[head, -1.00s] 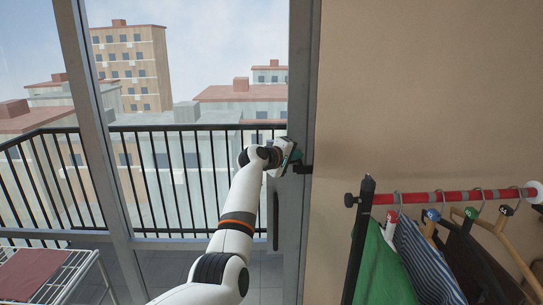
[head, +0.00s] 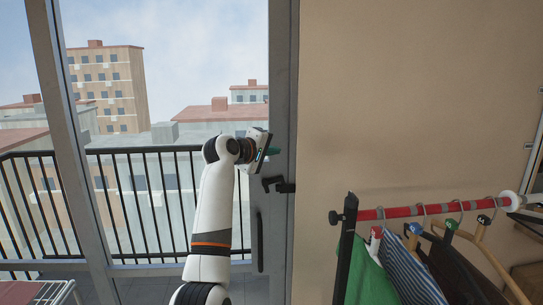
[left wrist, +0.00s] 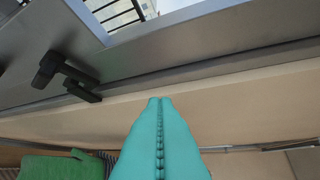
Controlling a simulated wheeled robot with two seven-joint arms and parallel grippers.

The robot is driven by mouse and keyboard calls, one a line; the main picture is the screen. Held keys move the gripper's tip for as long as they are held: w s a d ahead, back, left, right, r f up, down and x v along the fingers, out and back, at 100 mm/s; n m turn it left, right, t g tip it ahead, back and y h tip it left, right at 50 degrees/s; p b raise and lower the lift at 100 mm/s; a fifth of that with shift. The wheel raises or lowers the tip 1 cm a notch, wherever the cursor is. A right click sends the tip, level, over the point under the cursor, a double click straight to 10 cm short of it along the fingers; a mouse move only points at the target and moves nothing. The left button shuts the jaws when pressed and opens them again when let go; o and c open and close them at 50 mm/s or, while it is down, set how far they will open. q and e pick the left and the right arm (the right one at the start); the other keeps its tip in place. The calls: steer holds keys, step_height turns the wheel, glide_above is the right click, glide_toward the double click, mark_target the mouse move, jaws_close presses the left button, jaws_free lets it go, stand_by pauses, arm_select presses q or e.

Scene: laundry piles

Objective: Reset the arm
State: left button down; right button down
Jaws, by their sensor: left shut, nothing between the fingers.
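My left arm reaches up from the bottom of the head view, and my left gripper (head: 272,152) is beside the grey door frame, above the black door handle (head: 273,185). In the left wrist view the teal fingers (left wrist: 160,140) are pressed together with nothing between them. The door handle also shows in that view (left wrist: 62,72), left of the fingers and apart from them. My right gripper is not in view.
A clothes rail (head: 420,211) with hanging garments, including a green one (head: 368,275), stands at the lower right. The beige wall (head: 400,100) is bare above it. A balcony railing (head: 120,200) is beyond the glass. A drying rack (head: 40,292) is at the lower left.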

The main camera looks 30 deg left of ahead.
arm_select(q)
steer(key=shift+s+r, duration=0.25)
steer(key=shift+s, duration=0.1)
stand_by(0.3)
